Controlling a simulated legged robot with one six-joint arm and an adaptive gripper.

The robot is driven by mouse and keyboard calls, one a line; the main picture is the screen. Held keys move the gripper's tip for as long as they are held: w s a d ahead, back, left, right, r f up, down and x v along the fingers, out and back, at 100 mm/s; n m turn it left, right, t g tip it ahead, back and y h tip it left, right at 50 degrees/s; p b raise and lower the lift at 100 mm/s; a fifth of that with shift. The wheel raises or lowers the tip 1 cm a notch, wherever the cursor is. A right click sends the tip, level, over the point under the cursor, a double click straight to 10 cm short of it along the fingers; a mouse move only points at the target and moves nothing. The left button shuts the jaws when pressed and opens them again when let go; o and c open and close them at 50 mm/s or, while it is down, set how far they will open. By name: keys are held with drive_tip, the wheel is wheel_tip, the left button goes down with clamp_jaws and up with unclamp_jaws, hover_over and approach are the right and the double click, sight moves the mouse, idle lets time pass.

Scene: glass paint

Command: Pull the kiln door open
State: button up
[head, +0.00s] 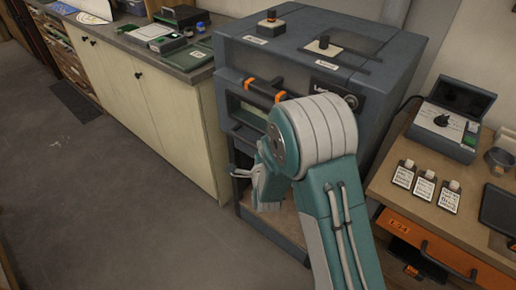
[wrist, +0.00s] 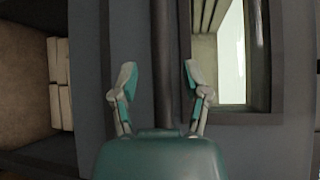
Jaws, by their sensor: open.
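The kiln (head: 385,75) is a dark blue-grey cabinet in the middle of the head view. Its door has a pale window (head: 238,106) and looks shut. In the wrist view the window (wrist: 231,55) is at the right. A long dark bar handle (wrist: 164,50) runs up the middle of the wrist view, beside the window. My gripper (wrist: 161,78) is open, with one finger on each side of the bar. The bar passes between the fingers and neither finger visibly grips it. In the head view my teal arm hides part of the kiln front.
An open compartment with pale blocks (wrist: 59,85) lies left of the bar in the wrist view. A cream cabinet (head: 140,100) stands left of the kiln. A wooden bench (head: 455,212) with several small bottles is at the right. The floor (head: 110,210) in front is clear.

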drive_tip(key=shift+w+a+f, duration=0.15)
drive_tip(key=shift+w, duration=0.8)
clamp_jaws()
